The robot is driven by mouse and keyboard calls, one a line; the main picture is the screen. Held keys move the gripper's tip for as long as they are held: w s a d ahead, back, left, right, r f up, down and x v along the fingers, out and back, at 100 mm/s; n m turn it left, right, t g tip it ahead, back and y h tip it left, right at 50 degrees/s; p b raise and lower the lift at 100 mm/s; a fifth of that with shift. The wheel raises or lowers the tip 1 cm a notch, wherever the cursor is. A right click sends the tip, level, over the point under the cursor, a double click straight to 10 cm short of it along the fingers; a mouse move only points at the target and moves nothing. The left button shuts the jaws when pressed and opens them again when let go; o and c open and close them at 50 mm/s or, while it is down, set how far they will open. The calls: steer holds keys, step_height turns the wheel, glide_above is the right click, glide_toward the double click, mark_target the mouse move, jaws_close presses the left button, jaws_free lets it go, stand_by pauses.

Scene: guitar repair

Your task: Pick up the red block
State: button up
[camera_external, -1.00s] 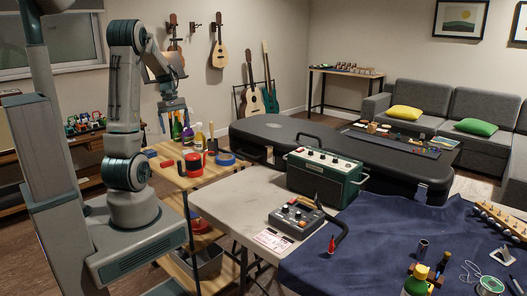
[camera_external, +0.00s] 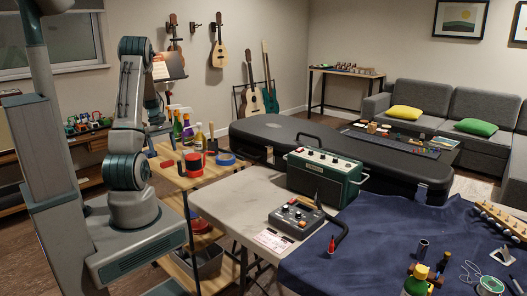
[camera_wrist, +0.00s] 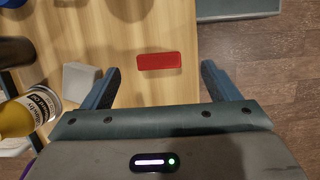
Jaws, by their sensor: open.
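The red block (camera_wrist: 161,61) lies flat on a light wooden top, near its right edge in the wrist view. In the external view it shows small at the left end of the wooden cart top (camera_external: 167,164). My gripper (camera_wrist: 161,70) is open and empty, pointing down over the cart. In the wrist view the block appears between the two fingertips and slightly beyond them, with a gap on each side. I cannot tell the exact height of the fingers above it.
A yellow bottle (camera_wrist: 28,112) and a small grey-white object (camera_wrist: 80,80) are left of my gripper in the wrist view. The cart also holds a red container (camera_external: 193,163), a blue roll (camera_external: 225,158) and several spray bottles (camera_external: 187,130). Floor (camera_wrist: 265,60) shows right of the cart.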

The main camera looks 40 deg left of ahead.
mark_target(167, 162)
steer(key=x, duration=0.2)
steer(key=a+x, duration=0.1)
steer(key=x, duration=0.1)
steer(key=shift+w+f, duration=0.15)
steer(key=shift+f, duration=0.25)
steer(key=shift+d+f, duration=0.25)
steer(key=shift+f, duration=0.1)
steer(key=c, duration=1.1)
steer(key=shift+o, duration=0.2)
